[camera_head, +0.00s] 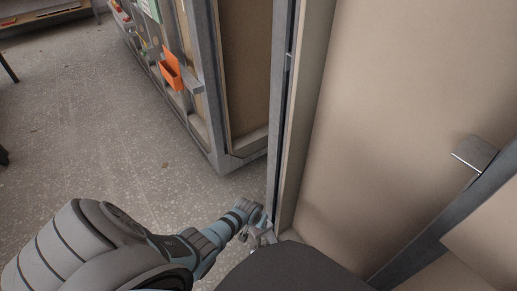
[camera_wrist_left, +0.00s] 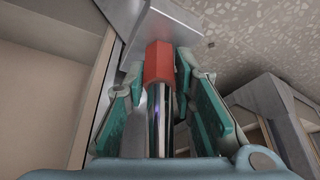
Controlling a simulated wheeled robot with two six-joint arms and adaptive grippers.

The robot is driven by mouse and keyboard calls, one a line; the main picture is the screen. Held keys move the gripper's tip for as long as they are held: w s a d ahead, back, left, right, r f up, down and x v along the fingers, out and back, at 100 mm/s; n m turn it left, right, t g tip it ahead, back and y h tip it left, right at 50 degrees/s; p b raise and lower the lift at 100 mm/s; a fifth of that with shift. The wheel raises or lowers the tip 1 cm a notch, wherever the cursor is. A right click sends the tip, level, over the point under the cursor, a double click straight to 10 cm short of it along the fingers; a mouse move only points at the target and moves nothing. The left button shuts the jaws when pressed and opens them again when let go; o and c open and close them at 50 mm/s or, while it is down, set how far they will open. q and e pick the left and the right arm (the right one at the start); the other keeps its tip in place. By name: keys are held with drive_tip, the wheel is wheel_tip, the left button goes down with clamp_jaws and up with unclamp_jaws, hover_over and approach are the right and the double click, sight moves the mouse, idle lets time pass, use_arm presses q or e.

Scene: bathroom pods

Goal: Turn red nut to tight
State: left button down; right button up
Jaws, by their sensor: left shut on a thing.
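The red nut (camera_wrist_left: 158,62) is a red hexagonal piece in the left wrist view, on the end of a shiny metal rod (camera_wrist_left: 160,120). It sits against a grey metal bracket (camera_wrist_left: 165,25). My left gripper (camera_wrist_left: 158,75) has its teal-padded fingers on both sides of the nut and is shut on it. In the head view my left gripper (camera_head: 262,232) reaches to the foot of a grey upright post, and the nut cannot be made out there. My right gripper is not in view.
A tall beige panel wall (camera_head: 400,110) with a grey frame post (camera_head: 281,110) stands right of the gripper. Another pod with an orange bin (camera_head: 171,70) stands further back. The speckled floor (camera_head: 80,120) at left is clear.

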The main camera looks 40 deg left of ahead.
use_arm(q)
drive_tip(key=shift+m+h, duration=0.4)
drive_tip(key=shift+m, duration=0.5)
drive_tip(key=m+h+b, duration=0.1)
drive_tip(key=m, duration=0.1)
drive_tip(key=shift+f+m, duration=0.1)
drive_tip(key=shift+m, duration=0.2)
drive_tip(key=shift+m+h+b, duration=0.4)
drive_tip(key=shift+m+b, duration=0.25)
drive_tip(key=shift+m, duration=0.35)
drive_tip(key=shift+m+b, duration=0.35)
drive_tip(key=shift+m, duration=0.35)
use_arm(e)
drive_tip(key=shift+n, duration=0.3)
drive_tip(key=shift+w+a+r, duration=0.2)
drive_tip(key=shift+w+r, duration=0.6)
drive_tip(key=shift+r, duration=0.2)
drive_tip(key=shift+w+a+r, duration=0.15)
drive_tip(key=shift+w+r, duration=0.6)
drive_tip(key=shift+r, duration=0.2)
use_arm(q)
drive_tip(key=c, duration=1.3)
unclamp_jaws()
drive_tip(key=shift+c, duration=0.2)
drive_tip(key=shift+r, duration=0.2)
